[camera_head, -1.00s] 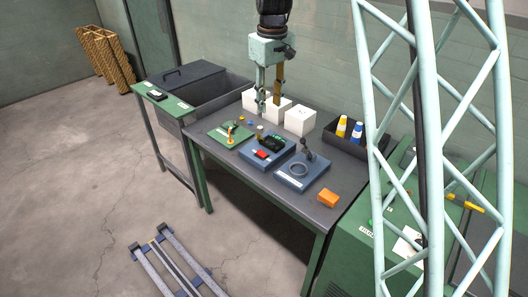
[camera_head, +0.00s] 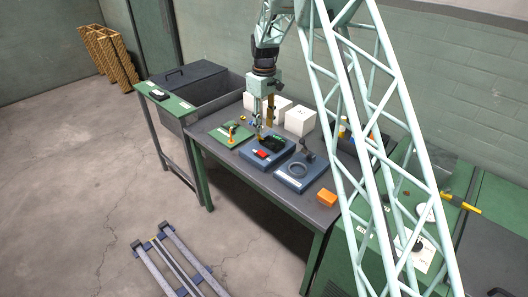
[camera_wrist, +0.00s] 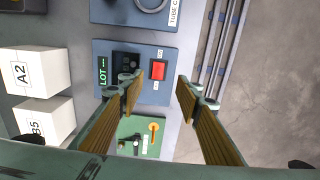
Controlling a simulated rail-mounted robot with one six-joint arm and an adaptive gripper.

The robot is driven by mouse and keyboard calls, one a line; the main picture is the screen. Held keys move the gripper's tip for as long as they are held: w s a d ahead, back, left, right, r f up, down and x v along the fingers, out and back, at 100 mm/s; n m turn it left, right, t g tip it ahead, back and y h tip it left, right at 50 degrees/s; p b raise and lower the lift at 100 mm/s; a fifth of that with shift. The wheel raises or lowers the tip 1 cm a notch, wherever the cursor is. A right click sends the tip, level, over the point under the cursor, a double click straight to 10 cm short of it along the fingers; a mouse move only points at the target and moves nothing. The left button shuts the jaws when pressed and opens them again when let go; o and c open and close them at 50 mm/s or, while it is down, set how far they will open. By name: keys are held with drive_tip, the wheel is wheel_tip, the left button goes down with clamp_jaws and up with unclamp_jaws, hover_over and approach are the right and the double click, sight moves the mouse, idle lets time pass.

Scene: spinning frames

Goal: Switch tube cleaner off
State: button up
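The blue plate with a ring (camera_head: 300,170) and a dark upright part sits right of centre on the bench; in the wrist view its edge (camera_wrist: 128,14) is at the top, with a cut-off label reading "TUBE C". Beside it is another blue plate (camera_head: 268,162) with a red rocker switch (camera_head: 261,154), a black block and a green "LOT" display. In the wrist view the red switch (camera_wrist: 158,69) lies beyond and between the fingertips. My gripper (camera_head: 264,132) is open and empty above the back of this plate; its fingers (camera_wrist: 158,94) are apart. Which way the switch is tipped I cannot tell.
A green board (camera_head: 231,134) with an orange lever stands to the left. White boxes (camera_head: 299,121) stand behind. An orange block (camera_head: 327,197) lies at the front right. My lattice arm hides part of the dark tray (camera_head: 347,145) with bottles.

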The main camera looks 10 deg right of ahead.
sight(264, 155)
drive_tip(key=shift+w+f, duration=0.35)
drive_tip(key=shift+f, duration=0.5)
drive_tip(key=shift+f, duration=0.15)
drive_tip(key=shift+f, duration=6.8)
drive_tip(key=shift+c, duration=0.8)
